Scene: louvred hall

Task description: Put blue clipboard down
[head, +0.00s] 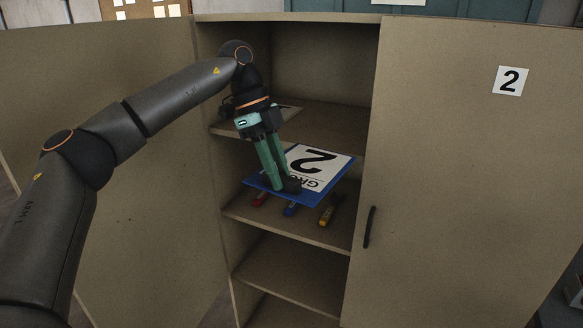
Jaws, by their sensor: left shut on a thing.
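The blue clipboard (333,193) carries a white sheet printed with a large "2" and part of a word. It is inside the open cabinet, over the middle shelf (283,229). My left gripper (283,187) reaches in from the upper left and points down, its green fingers shut on the clipboard's left part. The clipboard looks roughly flat and sits above several small tools; I cannot tell whether it touches them. My right gripper is not in view.
On the shelf under the clipboard are a red-handled tool (260,199), a blue one (291,209) and a yellow one (327,214). An upper shelf (335,129) is close above. The right door (460,170), marked 2, has a dark handle (369,227). A lower shelf (290,272) looks empty.

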